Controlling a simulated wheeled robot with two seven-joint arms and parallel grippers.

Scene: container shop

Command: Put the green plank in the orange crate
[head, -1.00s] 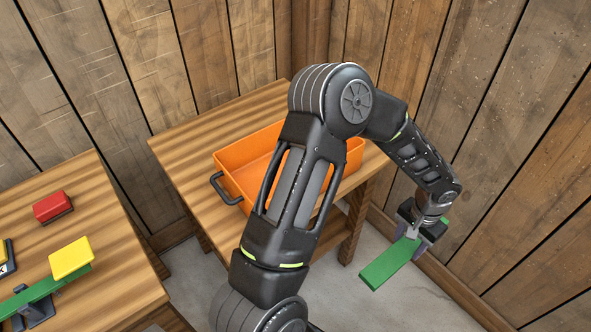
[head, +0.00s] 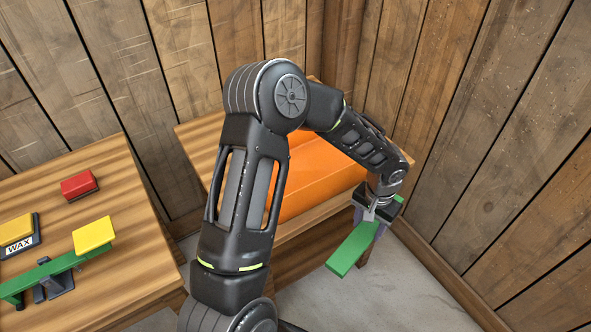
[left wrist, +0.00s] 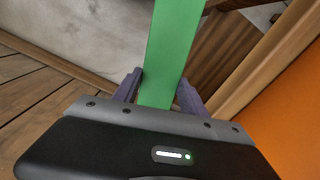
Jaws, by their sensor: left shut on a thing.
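The left wrist view shows the plank (left wrist: 172,45) between the two purple fingers of the gripper (left wrist: 160,92). The orange crate (head: 318,182) stands on a wooden table, partly hidden behind my left arm. Its orange side (left wrist: 290,115) also shows at the right of the left wrist view. The plank is outside the crate. My right gripper is not in view.
The crate's table (head: 205,135) stands in a corner between plank walls. A nearer table (head: 115,165) at left holds a red block (head: 79,185), a yellow block (head: 93,233) on another green bar (head: 55,268) with a dark stand, and a yellow block marked WAX (head: 17,230).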

